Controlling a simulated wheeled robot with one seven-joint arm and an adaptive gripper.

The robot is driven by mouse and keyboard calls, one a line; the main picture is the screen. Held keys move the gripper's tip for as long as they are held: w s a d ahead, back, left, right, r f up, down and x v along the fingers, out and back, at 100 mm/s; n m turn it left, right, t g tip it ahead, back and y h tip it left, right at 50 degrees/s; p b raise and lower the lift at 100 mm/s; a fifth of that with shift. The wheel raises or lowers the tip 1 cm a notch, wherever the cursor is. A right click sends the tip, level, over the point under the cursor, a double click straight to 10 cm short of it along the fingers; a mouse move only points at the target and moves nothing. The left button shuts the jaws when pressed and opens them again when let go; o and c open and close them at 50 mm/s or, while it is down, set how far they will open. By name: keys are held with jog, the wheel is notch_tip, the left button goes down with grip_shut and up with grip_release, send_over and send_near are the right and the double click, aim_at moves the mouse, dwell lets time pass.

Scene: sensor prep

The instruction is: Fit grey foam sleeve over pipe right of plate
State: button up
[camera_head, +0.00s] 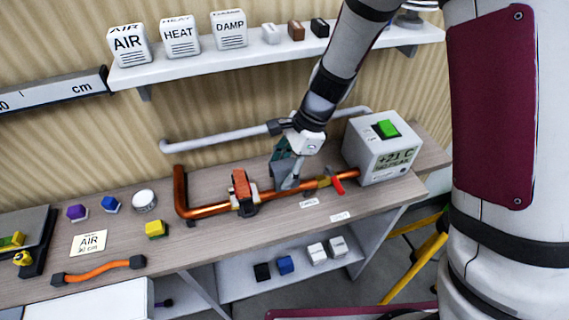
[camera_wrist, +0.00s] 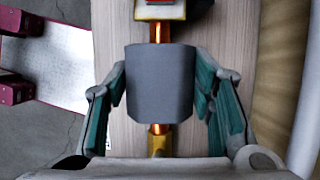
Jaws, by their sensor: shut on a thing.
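A copper pipe (camera_head: 208,211) runs along the bench, bent upward at its left end. An orange-red plate (camera_head: 240,186) stands on it in a dark clamp. My gripper (camera_head: 288,176) is at the pipe just right of this plate. In the wrist view my gripper (camera_wrist: 160,98) has its teal fingers on both sides of the grey foam sleeve (camera_wrist: 160,84) and is shut on it. The sleeve lies in line with the pipe, which shows at both its ends (camera_wrist: 160,32). Whether it wraps the pipe's underside is hidden.
A brass fitting with a red lever (camera_head: 336,184) and a grey display box with a green button (camera_head: 381,150) stand to the right. A grey pipe (camera_head: 215,136) runs behind. A shelf (camera_head: 190,70) hangs above. The bench front near the tags is narrow.

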jog(key=shift+f+b, duration=1.8)
jog(key=shift+f, duration=1.35)
jog(key=shift+f, duration=0.55)
jog(key=o, duration=1)
jog(key=shift+o, duration=0.2)
jog(key=o, duration=0.4)
jog(key=shift+o, duration=0.2)
jog(key=shift+r, duration=0.15)
